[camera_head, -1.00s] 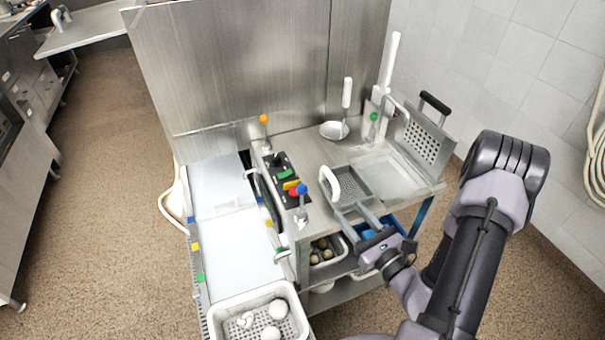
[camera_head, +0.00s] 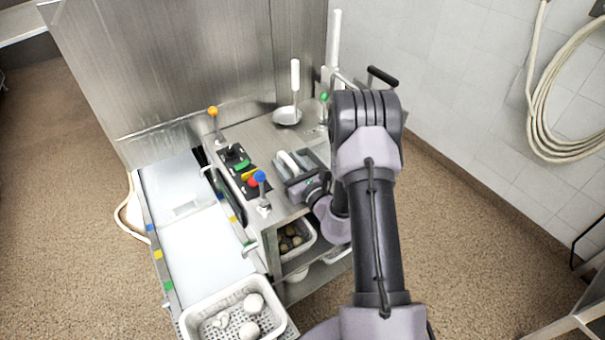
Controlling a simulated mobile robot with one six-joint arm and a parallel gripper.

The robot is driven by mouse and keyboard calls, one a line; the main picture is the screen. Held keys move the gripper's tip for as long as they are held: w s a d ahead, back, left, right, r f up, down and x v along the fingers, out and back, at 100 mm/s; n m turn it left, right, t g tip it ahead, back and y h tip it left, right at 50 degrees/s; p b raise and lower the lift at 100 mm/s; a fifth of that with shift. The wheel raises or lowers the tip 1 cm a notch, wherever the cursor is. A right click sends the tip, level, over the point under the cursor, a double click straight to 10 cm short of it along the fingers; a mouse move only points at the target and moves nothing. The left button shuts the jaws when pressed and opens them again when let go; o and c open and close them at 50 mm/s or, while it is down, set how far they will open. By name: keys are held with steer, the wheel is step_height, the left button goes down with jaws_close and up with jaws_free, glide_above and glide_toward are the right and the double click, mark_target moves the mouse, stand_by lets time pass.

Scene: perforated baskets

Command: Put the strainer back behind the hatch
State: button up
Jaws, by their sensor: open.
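The strainer, a grey perforated basket with a white loop handle (camera_head: 287,160), sits on the steel counter. Most of its basket is hidden behind my gripper and arm. My gripper (camera_head: 293,168) is open at the handle, its fingers close to it; I cannot tell whether they touch. The raised hatch at the counter's right end shows mainly by its black handle (camera_head: 383,76); my arm hides its perforated panel and the opening beside it.
Levers with orange (camera_head: 212,111) and blue (camera_head: 259,177) knobs stand up left of my gripper. A white basket of pale round items (camera_head: 235,315) is at the front left. A steel wall closes the back.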

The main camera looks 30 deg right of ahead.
steer(key=shift+w, duration=0.15)
jaws_close()
stand_by(1.3)
